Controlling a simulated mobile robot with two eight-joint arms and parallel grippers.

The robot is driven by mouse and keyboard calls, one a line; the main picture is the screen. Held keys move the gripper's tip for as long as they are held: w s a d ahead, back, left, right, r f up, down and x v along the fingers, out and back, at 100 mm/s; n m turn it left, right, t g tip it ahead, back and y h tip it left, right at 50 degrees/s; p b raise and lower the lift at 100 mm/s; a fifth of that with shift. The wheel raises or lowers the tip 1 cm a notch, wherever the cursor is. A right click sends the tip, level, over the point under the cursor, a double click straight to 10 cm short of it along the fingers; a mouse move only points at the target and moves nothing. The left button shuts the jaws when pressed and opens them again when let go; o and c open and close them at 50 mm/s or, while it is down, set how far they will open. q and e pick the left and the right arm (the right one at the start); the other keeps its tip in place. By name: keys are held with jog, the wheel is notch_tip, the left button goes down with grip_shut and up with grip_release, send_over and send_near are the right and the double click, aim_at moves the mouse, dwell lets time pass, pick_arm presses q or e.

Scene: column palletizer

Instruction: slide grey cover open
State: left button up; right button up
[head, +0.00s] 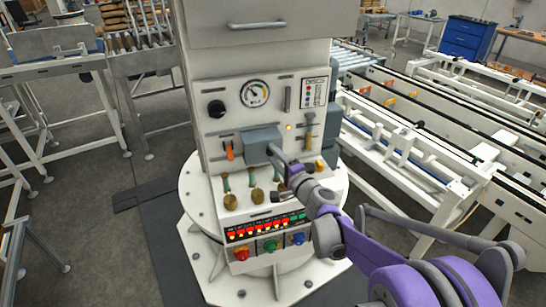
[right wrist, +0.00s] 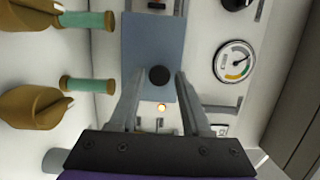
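The grey cover (head: 257,139) is a flat blue-grey plate on the white front panel of the column, sitting at about the middle of a horizontal rail. In the right wrist view the cover (right wrist: 151,40) has a round black knob (right wrist: 160,76). My right gripper (head: 272,151) is in front of the cover, reaching in from the lower right. In the right wrist view the open fingers of the gripper (right wrist: 160,80) stand on either side of the knob, with a small gap on each side. What lies behind the cover is hidden. My left gripper is out of view.
An orange switch (head: 229,150) is left of the cover, and a yellow-handled lever (head: 309,134) is right of it. A gauge (head: 255,93) sits above. Brass valves (head: 257,196) with green stems stick out below, over a row of lit indicators (head: 265,226). Conveyors (head: 430,150) stand to the right.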

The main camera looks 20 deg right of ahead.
jog(key=shift+o, duration=0.8)
jog(key=s+d, duration=0.1)
jog(key=s, duration=0.9)
jog(key=shift+s+d+b, duration=0.35)
jog(key=shift+s+d, duration=0.05)
jog(key=s+a+f+n+g+y, duration=0.1)
jog(key=s+a+f+n+g, duration=0.2)
jog(key=s+a+n, duration=0.25)
jog(key=s+a+f+n+g+y, duration=0.2)
jog(key=s+a+f+n+g, duration=0.2)
jog(key=a, duration=0.3)
jog(key=s+d+f+n+g+h, duration=0.1)
jog(key=s+f+n+g+h, duration=0.1)
jog(key=s, duration=0.5)
jog(key=s+d+f+n+g+h, duration=0.2)
jog(key=s+f+n+g+h, duration=0.1)
jog(key=s+f, duration=0.3)
jog(key=shift+s+f+n+h, duration=0.35)
jog(key=shift+s+n+h, duration=0.25)
jog(key=shift+s+n, duration=0.3)
